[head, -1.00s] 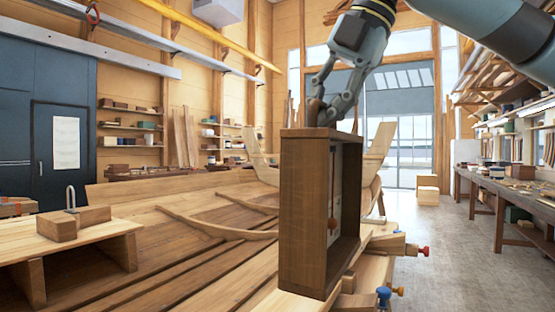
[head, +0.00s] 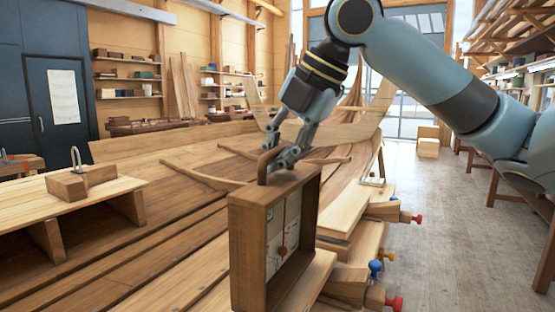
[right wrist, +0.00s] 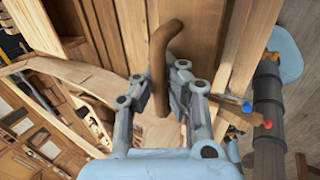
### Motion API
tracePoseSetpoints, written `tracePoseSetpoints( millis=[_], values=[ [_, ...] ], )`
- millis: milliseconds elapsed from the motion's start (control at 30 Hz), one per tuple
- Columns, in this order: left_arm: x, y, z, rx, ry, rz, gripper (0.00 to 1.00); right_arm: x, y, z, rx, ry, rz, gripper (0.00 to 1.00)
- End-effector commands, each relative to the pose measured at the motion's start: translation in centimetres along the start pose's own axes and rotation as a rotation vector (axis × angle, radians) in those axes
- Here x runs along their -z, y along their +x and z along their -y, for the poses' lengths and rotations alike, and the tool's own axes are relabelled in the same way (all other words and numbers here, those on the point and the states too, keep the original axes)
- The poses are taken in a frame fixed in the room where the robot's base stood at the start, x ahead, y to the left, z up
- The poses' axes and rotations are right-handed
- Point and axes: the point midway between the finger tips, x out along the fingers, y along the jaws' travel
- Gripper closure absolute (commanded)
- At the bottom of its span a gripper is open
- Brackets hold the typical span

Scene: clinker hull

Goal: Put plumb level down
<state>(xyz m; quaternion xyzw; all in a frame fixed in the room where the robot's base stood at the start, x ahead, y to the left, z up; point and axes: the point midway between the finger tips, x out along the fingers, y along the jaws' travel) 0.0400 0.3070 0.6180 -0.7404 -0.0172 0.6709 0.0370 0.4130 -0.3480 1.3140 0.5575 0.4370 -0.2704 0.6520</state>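The plumb level (head: 244,250) is an upright, open-fronted wooden box with a pale panel, a red plumb bob inside and a bent brown handle on top. It is in the middle of the head view, in front of the hull planks, its lower edge near the frame's bottom. My right gripper (head: 280,158) comes down from above, its fingers closed around the handle. In the right wrist view the handle (right wrist: 160,70) stands between the two fingertips (right wrist: 160,98). Whether the box's underside touches anything is not clear. My left gripper is not in view.
A small wooden bench (head: 95,190) with a block and metal shackle (head: 80,180) stands at left. Clamps with red and blue knobs (head: 376,268) line the hull's right edge. Bare hull planks (head: 150,240) lie left of the level. Open floor (head: 440,230) is at right.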

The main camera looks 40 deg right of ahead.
Motion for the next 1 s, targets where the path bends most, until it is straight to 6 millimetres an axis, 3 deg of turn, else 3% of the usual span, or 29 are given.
tracePoseSetpoints(
  millis=[100, 433, 667, 1000],
  values=[
    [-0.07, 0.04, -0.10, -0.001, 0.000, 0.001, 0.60, -0.03, 0.92, 0.55, 0.000, -0.001, 0.002, 1.00],
    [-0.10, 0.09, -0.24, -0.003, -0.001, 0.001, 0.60, -0.01, 1.13, 0.62, -0.002, -0.001, 0.000, 1.00],
    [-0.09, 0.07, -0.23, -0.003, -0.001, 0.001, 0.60, -0.02, 1.13, 0.63, -0.002, -0.001, 0.000, 0.73],
    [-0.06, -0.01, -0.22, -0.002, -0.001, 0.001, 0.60, -0.05, 0.81, 0.46, -0.002, -0.001, 0.002, 0.71]
  ],
)
